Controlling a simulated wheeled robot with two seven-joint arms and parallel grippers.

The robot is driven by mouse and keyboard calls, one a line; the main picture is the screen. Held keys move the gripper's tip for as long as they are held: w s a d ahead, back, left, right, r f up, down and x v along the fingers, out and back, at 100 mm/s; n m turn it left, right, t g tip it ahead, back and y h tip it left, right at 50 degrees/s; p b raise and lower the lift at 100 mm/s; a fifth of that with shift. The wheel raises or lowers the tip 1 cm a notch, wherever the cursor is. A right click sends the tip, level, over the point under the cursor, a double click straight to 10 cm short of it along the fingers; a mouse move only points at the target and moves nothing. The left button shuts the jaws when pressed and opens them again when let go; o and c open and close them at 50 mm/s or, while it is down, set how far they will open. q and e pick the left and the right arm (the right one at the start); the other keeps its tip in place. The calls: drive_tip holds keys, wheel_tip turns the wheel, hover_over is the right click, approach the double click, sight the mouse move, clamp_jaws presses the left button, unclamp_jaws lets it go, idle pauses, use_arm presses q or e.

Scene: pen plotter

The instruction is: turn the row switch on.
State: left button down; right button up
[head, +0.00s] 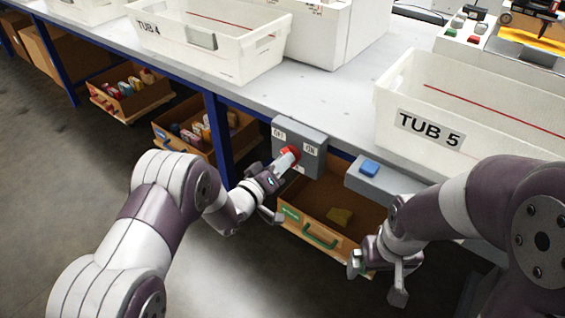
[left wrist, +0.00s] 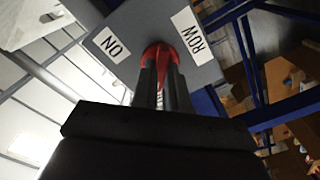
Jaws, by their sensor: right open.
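The row switch is a grey box (head: 312,141) on the front of the bench, with a red handle (head: 291,153) and white labels. In the left wrist view the box (left wrist: 150,25) shows labels reading ROW and ON, on opposite sides of the red handle (left wrist: 158,53). My left gripper (head: 285,160) is at the handle. In the left wrist view its two fingers (left wrist: 165,85) are close together with red between them, shut on the handle and hiding much of it. My right gripper (head: 378,276) is open and empty, in front of the bench to the right.
A grey box with a blue button (head: 370,168) is right of the switch. Below is an open cardboard drawer (head: 318,218) with a green handle. Tub 5 (head: 436,130) and Tub 4 (head: 190,62) stand on the bench. A blue leg (head: 219,140) is left of the switch.

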use_arm(q)
drive_tip(key=shift+m, duration=0.3)
drive_tip(key=m+b, duration=0.4)
drive_tip(key=m, duration=1.3)
drive_tip(key=shift+f, duration=0.1)
drive_tip(key=shift+m+b, duration=0.3)
idle(0.4)
drive_tip(key=c, duration=1.1)
unclamp_jaws()
drive_tip(key=shift+c, duration=0.2)
